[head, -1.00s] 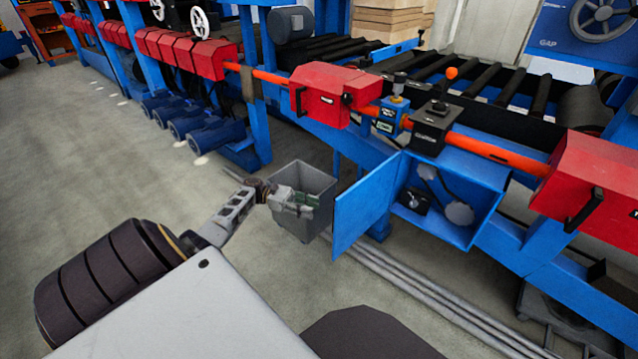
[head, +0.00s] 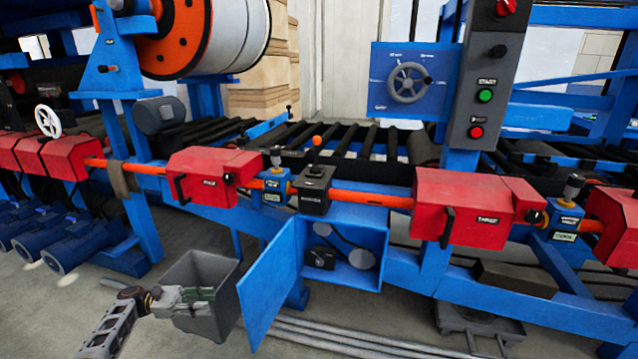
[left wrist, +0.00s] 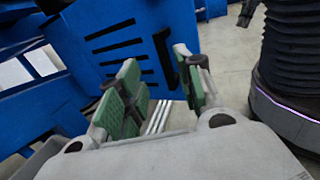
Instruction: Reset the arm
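My left arm enters at the lower left of the head view, ending in my left gripper (head: 207,296), grey with green finger pads. It overlaps the grey bin (head: 222,323) in the picture; whether it is over or in front of the bin I cannot tell. In the left wrist view the green-padded fingers (left wrist: 160,88) stand apart with nothing between them. Beyond them is a blue panel with black slots (left wrist: 130,40). My right gripper is in neither view.
An open blue door (head: 270,290) stands right of the bin, beside an open blue box (head: 362,243) on the machine. Red housings (head: 214,178) line an orange shaft (head: 370,198). A button post (head: 487,80) rises at right. Grey rails (head: 340,335) lie along the floor.

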